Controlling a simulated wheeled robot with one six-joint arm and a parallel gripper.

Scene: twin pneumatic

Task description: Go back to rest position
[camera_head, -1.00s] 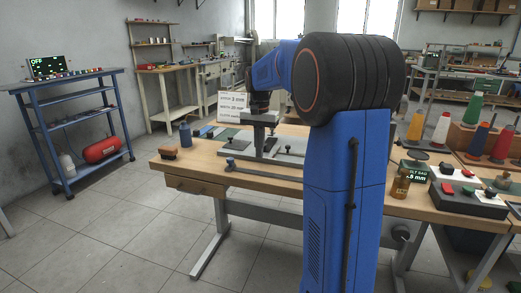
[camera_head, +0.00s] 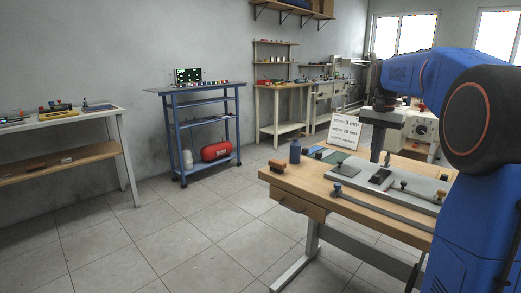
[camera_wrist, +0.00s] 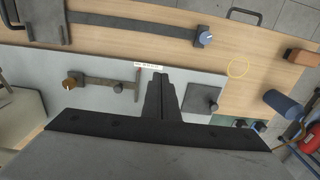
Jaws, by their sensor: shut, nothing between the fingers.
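My gripper (camera_wrist: 161,77) shows in the wrist view with its two dark fingers together and nothing between them. It hangs above a grey plate (camera_wrist: 110,60) on the wooden workbench (camera_wrist: 250,48). In the head view my blue arm fills the right side, and the gripper end is over the workbench (camera_head: 315,188), apart from the things on it.
A white sign (camera_head: 343,132), a blue bottle (camera_head: 295,151) and a brown brush-like block (camera_head: 277,166) stand on the bench. A blue cart (camera_head: 205,129) with a red tank (camera_head: 215,150) is at the wall. A pale table (camera_head: 110,118) is at the left. The tiled floor (camera_head: 190,230) between is clear.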

